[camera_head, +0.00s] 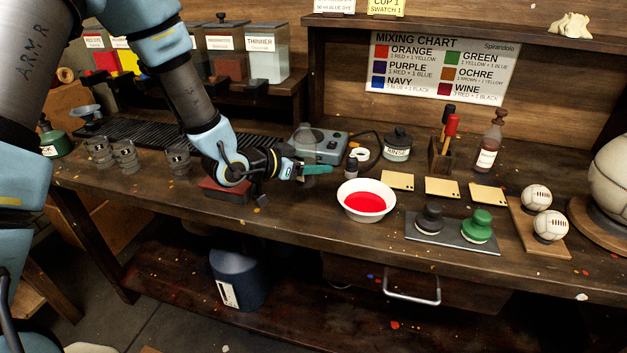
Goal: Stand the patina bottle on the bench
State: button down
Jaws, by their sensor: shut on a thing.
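My gripper (287,167) is over the bench (330,247), left of the white bowl. It is shut on a small teal-green object, which looks like the patina bottle (318,169). This is held on its side, its green end pointing right, above the bench top. Its other end is hidden by the fingers, and no label can be read. A dark red block (226,192) lies on the bench below my wrist.
A white bowl of red liquid (366,202) stands just right of the gripper. A grey device (320,147) is behind it. Further right are pale cards (442,187), a plate with two stampers (452,232) and balls (536,197). Glass jars (124,155) stand left. The front edge has bare room.

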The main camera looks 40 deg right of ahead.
aim_at(313, 182)
jog(key=shift+f+p, duration=0.65)
jog(key=shift+f, duration=1.85)
jog(key=shift+f, duration=0.1)
jog(key=shift+f+b, duration=0.15)
jog(key=shift+b, duration=0.15)
jog(key=shift+c, duration=0.6)
grip_release()
